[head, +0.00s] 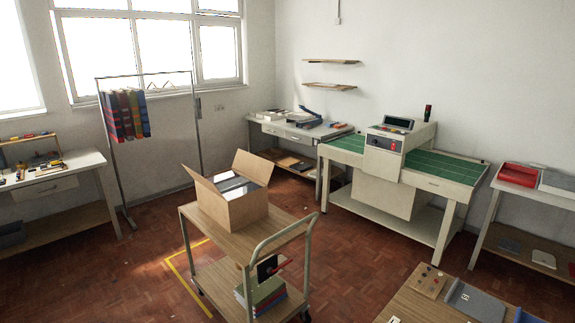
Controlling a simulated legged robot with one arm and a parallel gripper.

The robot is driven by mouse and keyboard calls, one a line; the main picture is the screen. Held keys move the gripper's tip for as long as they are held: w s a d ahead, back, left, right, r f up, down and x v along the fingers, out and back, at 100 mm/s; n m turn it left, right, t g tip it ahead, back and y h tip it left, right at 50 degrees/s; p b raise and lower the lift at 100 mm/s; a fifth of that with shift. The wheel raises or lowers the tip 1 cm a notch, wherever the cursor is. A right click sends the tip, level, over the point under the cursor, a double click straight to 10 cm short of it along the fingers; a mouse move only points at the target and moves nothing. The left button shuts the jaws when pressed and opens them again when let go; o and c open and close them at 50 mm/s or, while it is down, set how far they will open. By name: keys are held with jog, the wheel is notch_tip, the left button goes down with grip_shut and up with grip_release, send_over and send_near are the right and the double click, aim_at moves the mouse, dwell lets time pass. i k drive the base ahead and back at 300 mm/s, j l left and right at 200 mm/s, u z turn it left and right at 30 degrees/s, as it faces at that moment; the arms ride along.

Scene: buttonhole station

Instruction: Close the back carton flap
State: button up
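A brown cardboard carton (240,210) stands open on the top shelf of a trolley. One flap (253,166) stands up at its far right side, tilted outward. Another flap (203,188) stands raised at its left side, also leaning outward. I cannot tell for sure which of these is the back flap. Grey and white contents (233,184) show inside the opening. No raised flap shows along the near side. My gripper is not in view.
The trolley (285,232) has a curved handle (287,232) at its right; books (262,291) lie on its lower shelf. A rack (150,75) with hanging coloured cloths stands behind left. A green-topped machine table (440,170) stands right. Open floor (130,280) lies left of the trolley.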

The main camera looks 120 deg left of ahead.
aim_at(198, 178)
jog(key=u, duration=4.6)
jog(key=i+j+z, duration=0.3)
jog(key=i+j, duration=2.1)
